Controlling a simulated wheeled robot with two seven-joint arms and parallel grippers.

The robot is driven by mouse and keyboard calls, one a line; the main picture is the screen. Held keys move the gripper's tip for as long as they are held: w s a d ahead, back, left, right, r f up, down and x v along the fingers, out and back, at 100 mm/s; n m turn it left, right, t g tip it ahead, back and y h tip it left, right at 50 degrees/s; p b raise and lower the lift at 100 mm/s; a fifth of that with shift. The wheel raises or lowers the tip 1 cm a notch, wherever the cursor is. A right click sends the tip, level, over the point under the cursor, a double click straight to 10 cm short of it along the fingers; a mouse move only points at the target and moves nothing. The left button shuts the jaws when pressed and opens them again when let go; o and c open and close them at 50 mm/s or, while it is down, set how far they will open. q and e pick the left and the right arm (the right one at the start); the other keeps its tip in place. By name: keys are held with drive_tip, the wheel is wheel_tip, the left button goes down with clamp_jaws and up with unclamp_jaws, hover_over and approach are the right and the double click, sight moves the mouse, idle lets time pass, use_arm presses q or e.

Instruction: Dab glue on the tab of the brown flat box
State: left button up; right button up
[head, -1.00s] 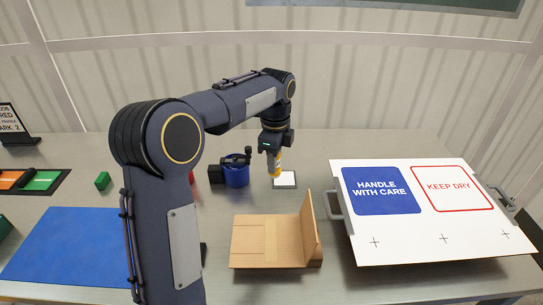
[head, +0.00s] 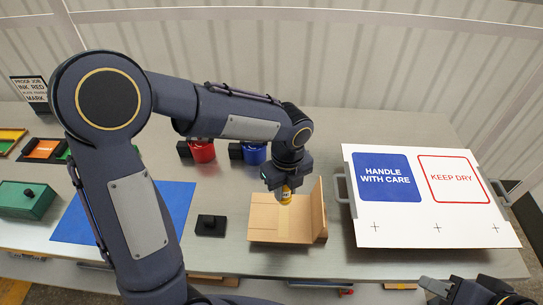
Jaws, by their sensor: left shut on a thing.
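The brown flat box (head: 265,231) lies on the table in the middle of the head view, with one panel (head: 319,208) standing up at its right side. My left gripper (head: 284,184) is shut on a yellow glue bottle (head: 286,196), held with its tip down. The bottle is over the back part of the box; whether its tip touches the cardboard I cannot tell. The tab cannot be picked out clearly. My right gripper (head: 440,289) shows only partly at the bottom right edge, and its jaws are unclear.
A white board with blue and red labels (head: 400,225) stands right of the box, with grey handles. Red (head: 203,153) and blue (head: 254,154) pots stand behind. A small black block (head: 210,225), blue mat (head: 176,205) and green box (head: 24,201) are to the left.

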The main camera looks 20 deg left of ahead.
sight(284, 204)
use_arm(q)
drive_tip(key=shift+s+d, duration=0.1)
drive_tip(key=shift+s, duration=0.25)
drive_tip(key=shift+s+f, duration=0.1)
drive_tip(key=shift+f, duration=0.1)
wheel_tip(284, 204, down, 6)
drive_tip(key=b, duration=0.5)
drive_tip(key=shift+r, duration=0.15)
drive_tip(key=shift+f+b, duration=0.5)
idle(0.4)
idle(0.9)
wheel_tip(284, 204, up, 7)
drive_tip(key=p, duration=0.6)
